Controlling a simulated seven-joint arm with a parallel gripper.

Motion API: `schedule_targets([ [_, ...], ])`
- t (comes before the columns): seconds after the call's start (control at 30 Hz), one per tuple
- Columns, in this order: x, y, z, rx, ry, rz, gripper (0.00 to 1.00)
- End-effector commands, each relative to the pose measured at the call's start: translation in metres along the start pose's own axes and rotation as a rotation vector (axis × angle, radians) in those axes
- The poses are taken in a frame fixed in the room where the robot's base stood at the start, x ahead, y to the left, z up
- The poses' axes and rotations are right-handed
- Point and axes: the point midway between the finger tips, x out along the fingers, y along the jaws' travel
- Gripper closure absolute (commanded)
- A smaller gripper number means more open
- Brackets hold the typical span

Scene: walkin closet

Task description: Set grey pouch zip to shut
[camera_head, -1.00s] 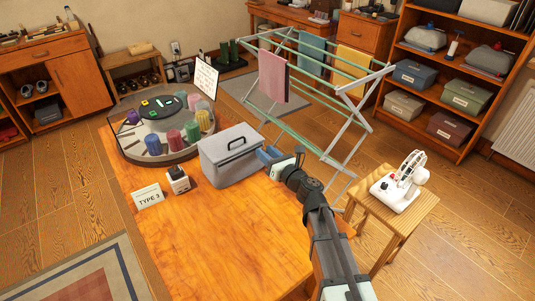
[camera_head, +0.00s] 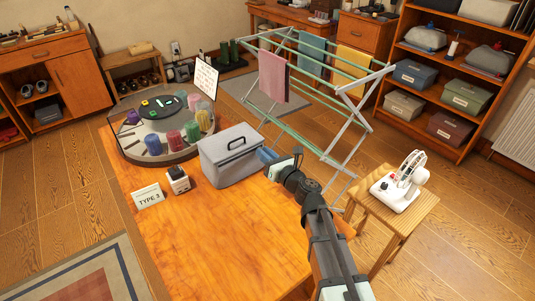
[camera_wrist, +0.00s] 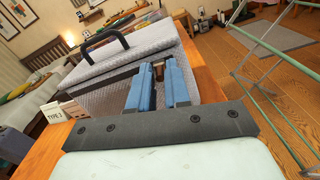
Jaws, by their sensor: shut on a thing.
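The grey pouch (camera_head: 231,163) is a boxy, quilted case with a black handle on its lid, standing upright on the orange wooden table. In the wrist view the pouch (camera_wrist: 112,95) fills the middle left, with a dark band (camera_wrist: 104,78) running along its side under the lid. My gripper (camera_head: 267,156) is at the pouch's right end. In the wrist view its blue fingers (camera_wrist: 163,78) are close together at the pouch's corner, shut on a small part there, which I take for the zip pull. The fingers mostly hide it.
A round tray (camera_head: 190,152) with coloured spools stands behind left. A TYPE 3 card (camera_head: 148,197) and a small white-and-black block (camera_head: 177,180) are left of the pouch. A drying rack (camera_head: 345,110) stands close behind my gripper; a stool (camera_head: 415,222) is right. The table front is clear.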

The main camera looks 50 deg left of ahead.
Motion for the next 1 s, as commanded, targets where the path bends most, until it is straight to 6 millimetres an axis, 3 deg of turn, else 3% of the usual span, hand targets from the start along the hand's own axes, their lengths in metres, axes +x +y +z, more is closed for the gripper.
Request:
schedule_targets([
  [0.6, -0.002, 0.119, -0.023, 0.003, 0.001, 0.004, 1.0],
  [0.8, -0.001, 0.138, -0.027, 0.003, 0.0, 0.002, 1.0],
  [1.0, 0.0, 0.144, -0.029, 0.002, 0.0, 0.002, 1.0],
])
